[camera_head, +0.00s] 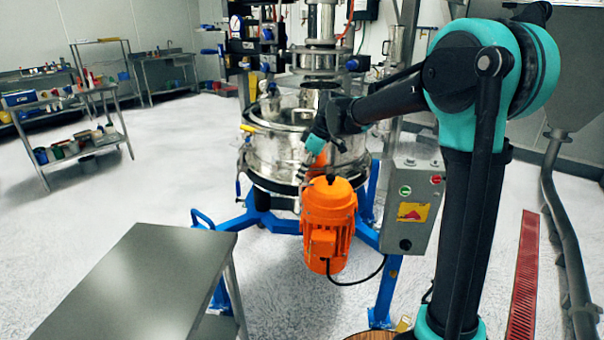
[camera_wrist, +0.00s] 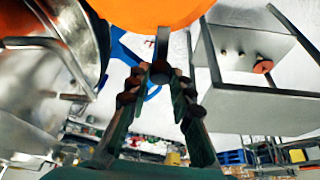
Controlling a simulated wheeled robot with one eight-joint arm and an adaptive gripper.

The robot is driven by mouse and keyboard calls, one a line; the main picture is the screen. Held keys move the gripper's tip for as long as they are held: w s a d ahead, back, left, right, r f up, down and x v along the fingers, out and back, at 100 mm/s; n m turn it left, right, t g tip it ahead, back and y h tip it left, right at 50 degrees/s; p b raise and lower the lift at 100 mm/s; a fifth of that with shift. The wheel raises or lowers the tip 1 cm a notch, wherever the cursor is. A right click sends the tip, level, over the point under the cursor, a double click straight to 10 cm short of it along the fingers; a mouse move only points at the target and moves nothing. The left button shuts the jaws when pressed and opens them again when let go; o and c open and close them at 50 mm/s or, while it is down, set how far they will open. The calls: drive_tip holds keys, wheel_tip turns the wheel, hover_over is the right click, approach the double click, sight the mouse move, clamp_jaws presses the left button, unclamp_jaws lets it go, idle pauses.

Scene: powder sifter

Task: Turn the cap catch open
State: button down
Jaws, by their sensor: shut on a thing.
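The powder sifter is a round steel vessel (camera_head: 270,150) in the middle of the head view, with an orange motor (camera_head: 329,215) in front. My gripper (camera_head: 307,180) points down at the front of the vessel, just above and left of the motor. In the wrist view my gripper (camera_wrist: 160,75) has its fingers drawn together on a small dark round piece (camera_wrist: 160,72), which seems to be the cap catch. The steel vessel fills the left of the wrist view (camera_wrist: 40,90). The catch is too small to make out in the head view, so its angle is unclear.
The orange motor body (camera_wrist: 150,12) is close to my fingers in the wrist view. A grey control box (camera_head: 413,205) stands right of the motor. A blue frame (camera_head: 240,222) carries the sifter. A steel table (camera_head: 140,280) is at front left.

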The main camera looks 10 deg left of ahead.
drive_tip(key=shift+m, duration=0.4)
drive_tip(key=m+t, duration=0.1)
drive_tip(key=m, duration=0.1)
drive_tip(key=shift+s+m, duration=0.15)
drive_tip(key=shift+m, duration=0.25)
drive_tip(key=m+t+h, duration=0.1)
drive_tip(key=m, duration=0.1)
drive_tip(key=m+t, duration=0.1)
drive_tip(key=m, duration=0.2)
drive_tip(key=shift+s+a+h, duration=0.1)
drive_tip(key=shift+a+h, duration=0.1)
drive_tip(key=shift+h, duration=0.2)
drive_tip(key=m, duration=0.2)
drive_tip(key=m+h, duration=0.1)
drive_tip(key=m, duration=0.2)
drive_tip(key=shift+a+t+h, duration=0.1)
drive_tip(key=shift+t+h, duration=0.2)
drive_tip(key=m+h, duration=0.1)
drive_tip(key=m, duration=0.3)
drive_tip(key=shift+h, duration=0.3)
drive_tip(key=shift+m, duration=0.3)
drive_tip(key=c, duration=1.3)
unclamp_jaws()
drive_tip(key=shift+c, duration=0.2)
